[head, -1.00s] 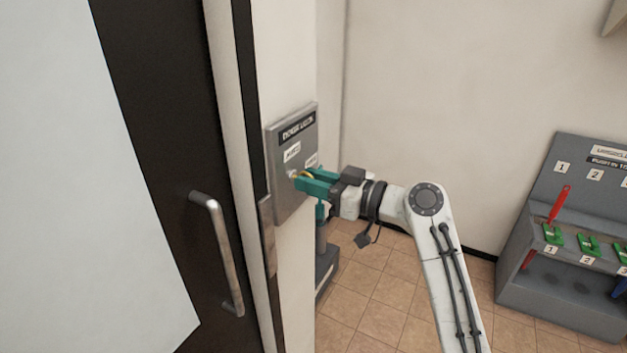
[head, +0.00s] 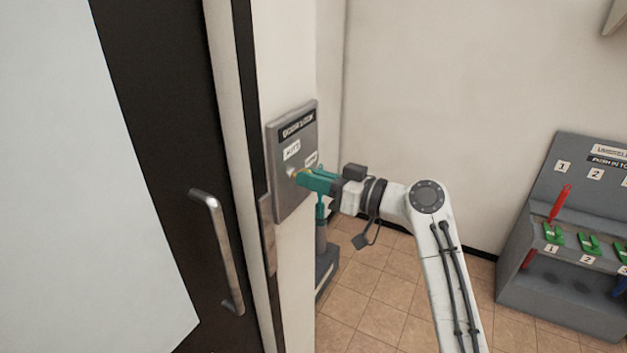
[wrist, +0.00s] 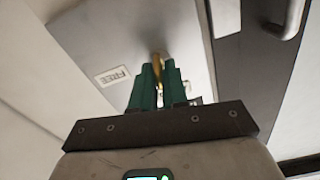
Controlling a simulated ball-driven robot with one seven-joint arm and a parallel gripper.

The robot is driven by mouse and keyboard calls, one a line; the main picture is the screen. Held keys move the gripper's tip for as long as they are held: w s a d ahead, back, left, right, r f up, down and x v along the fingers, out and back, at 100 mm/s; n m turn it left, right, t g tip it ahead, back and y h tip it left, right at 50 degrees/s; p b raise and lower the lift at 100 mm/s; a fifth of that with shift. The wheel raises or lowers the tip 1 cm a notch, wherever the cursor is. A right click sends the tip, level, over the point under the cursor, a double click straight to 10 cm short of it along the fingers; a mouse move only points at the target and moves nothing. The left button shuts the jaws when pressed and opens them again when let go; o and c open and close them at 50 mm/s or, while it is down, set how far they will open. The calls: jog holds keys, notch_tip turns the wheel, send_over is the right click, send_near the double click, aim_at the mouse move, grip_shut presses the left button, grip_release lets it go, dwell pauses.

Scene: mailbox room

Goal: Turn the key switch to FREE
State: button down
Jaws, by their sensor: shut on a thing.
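The key switch (head: 289,172) sits on a grey metal plate (head: 283,196) on the wall beside the door. The plate has a dark header label and two white labels; the FREE label (wrist: 114,76) reads upside down in the wrist view. My gripper (head: 300,178) has its green fingers at the switch, pointing at the plate. In the wrist view the fingers (wrist: 158,80) are shut on a brass key (wrist: 157,62), whose far end meets the plate. The fingers hide most of the key, so its exact angle is hard to tell.
A dark door (head: 165,120) with a metal handle (head: 220,255) stands at the left. A grey rack (head: 560,300) with red and green handled items stands at the right. A grey and green stand (head: 325,265) is below my gripper. Tiled floor is open between.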

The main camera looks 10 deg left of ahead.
jog(key=m, duration=0.4)
jog(key=shift+w+r+m, duration=0.1)
jog(key=shift+m, duration=0.2)
jog(key=m+p, duration=0.1)
jog(key=m, duration=0.2)
jog(key=shift+d+m+p, duration=0.1)
jog(key=shift+m+p, duration=0.2)
jog(key=shift+p, duration=0.05)
jog(key=m+p, duration=0.3)
jog(key=m, duration=0.2)
jog(key=shift+w, duration=0.1)
jog(key=shift+m+p, duration=0.65)
jog(key=shift+m, duration=0.55)
jog(key=shift+d+f, duration=0.1)
jog(key=shift+f, duration=0.1)
jog(key=c, duration=1.2)
grip_release()
jog(key=shift+c, duration=0.2)
jog(key=shift+f, duration=0.1)
jog(key=b+v, duration=0.3)
jog(key=v, duration=0.7)
jog(key=shift+d, duration=0.35)
